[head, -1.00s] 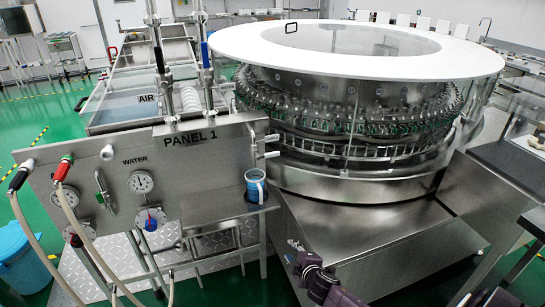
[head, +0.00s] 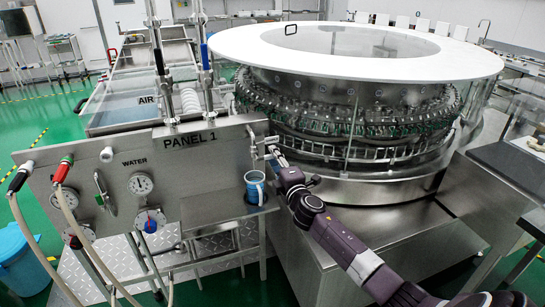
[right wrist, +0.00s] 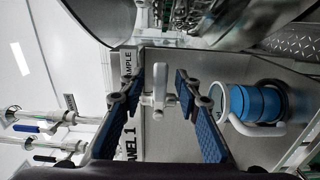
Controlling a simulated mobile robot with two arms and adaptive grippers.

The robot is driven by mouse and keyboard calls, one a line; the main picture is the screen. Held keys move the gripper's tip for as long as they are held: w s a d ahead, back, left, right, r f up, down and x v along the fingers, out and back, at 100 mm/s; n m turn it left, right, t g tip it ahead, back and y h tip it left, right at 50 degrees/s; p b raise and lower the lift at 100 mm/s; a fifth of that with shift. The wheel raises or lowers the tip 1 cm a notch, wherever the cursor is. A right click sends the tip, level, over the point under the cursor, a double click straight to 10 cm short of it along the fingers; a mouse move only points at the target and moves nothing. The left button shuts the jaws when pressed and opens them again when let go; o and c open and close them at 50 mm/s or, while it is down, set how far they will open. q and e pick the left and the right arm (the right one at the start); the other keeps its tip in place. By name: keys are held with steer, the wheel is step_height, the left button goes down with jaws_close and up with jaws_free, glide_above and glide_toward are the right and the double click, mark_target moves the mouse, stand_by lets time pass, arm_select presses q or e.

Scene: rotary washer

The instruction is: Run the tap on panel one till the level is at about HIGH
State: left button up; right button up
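Panel one, a steel board lettered PANEL 1 (head: 190,139), stands at the left. A small grey tap (right wrist: 158,90) sticks out from it by a SAMPLE label in the right wrist view. My right gripper (right wrist: 158,84) is open, with its blue-padded fingers on either side of the tap and visible gaps to it. The jug (right wrist: 256,103) also shows in the right wrist view. No HIGH mark or liquid level is readable. My left gripper is out of view.
The round rotary washer (head: 350,130) with its white ring top stands close behind my right arm. Its steel base (head: 400,235) lies below that arm. Hoses (head: 95,250) hang from the panel's left. A blue bin (head: 20,258) stands on the floor.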

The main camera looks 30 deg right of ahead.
steer(key=shift+x, duration=0.8)
jaws_close()
